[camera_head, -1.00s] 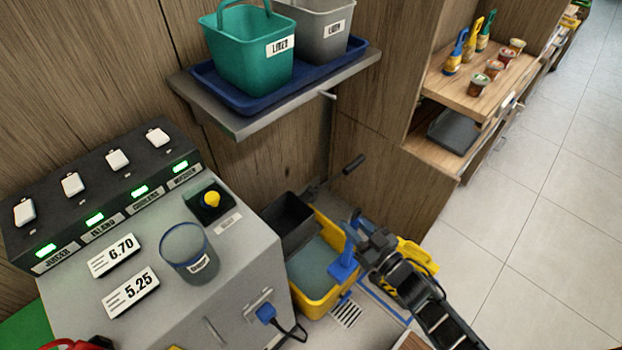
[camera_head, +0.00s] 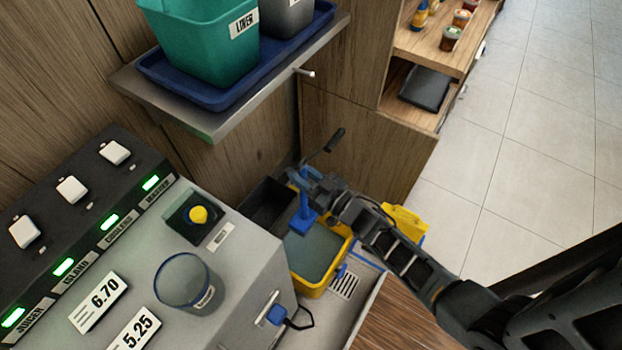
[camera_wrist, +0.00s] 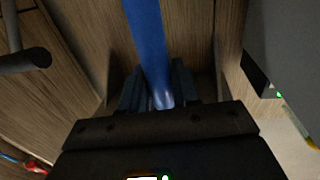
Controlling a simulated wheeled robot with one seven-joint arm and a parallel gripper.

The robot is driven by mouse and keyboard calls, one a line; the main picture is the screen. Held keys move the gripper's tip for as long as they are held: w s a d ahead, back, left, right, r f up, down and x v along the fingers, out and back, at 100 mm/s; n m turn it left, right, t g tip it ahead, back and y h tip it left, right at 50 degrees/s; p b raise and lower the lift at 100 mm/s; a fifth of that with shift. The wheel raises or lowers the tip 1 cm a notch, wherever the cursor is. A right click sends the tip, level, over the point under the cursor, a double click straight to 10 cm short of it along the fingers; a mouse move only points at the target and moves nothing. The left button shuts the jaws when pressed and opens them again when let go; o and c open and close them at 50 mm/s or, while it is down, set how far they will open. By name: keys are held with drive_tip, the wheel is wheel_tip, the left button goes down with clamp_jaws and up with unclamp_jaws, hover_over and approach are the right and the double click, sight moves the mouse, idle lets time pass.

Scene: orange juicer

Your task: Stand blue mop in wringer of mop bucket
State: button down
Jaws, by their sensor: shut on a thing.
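My gripper (camera_head: 312,182) is shut on the blue mop (camera_head: 303,218), which is held upright with its blue block-like head at the lower end. In the wrist view the blue shaft (camera_wrist: 147,45) runs up from between the fingers (camera_wrist: 158,95).
A grey counter unit (camera_head: 240,262) with a blue cup (camera_head: 187,283) stands at left. A shelf (camera_head: 222,118) carrying a green bucket (camera_head: 205,45) juts out above. A dark lever handle (camera_head: 335,140) rises behind the gripper. A yellow object (camera_head: 405,222) stands right of the bucket. Tiled floor at right is clear.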

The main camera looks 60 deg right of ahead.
drive_tip(key=shift+w+b, duration=3.3)
drive_tip(key=shift+w, duration=4.9)
wheel_tip(320, 180, down, 16)
drive_tip(key=b, duration=1.3)
drive_tip(key=shift+b, duration=0.3)
drive_tip(key=shift+s, duration=0.1)
drive_tip(key=c, duration=0.7)
unclamp_jaws()
drive_tip(key=shift+f, duration=0.1)
drive_tip(key=shift+c, duration=0.2)
drive_tip(key=shift+s, duration=0.1)
drive_tip(key=s+a+p, duration=0.1)
drive_tip(key=s, duration=0.6)
drive_tip(key=shift+s+p, duration=0.25)
drive_tip(key=shift+p, duration=0.1)
drive_tip(key=shift+s+a, duration=0.1)
drive_tip(key=shift+a, duration=0.05)
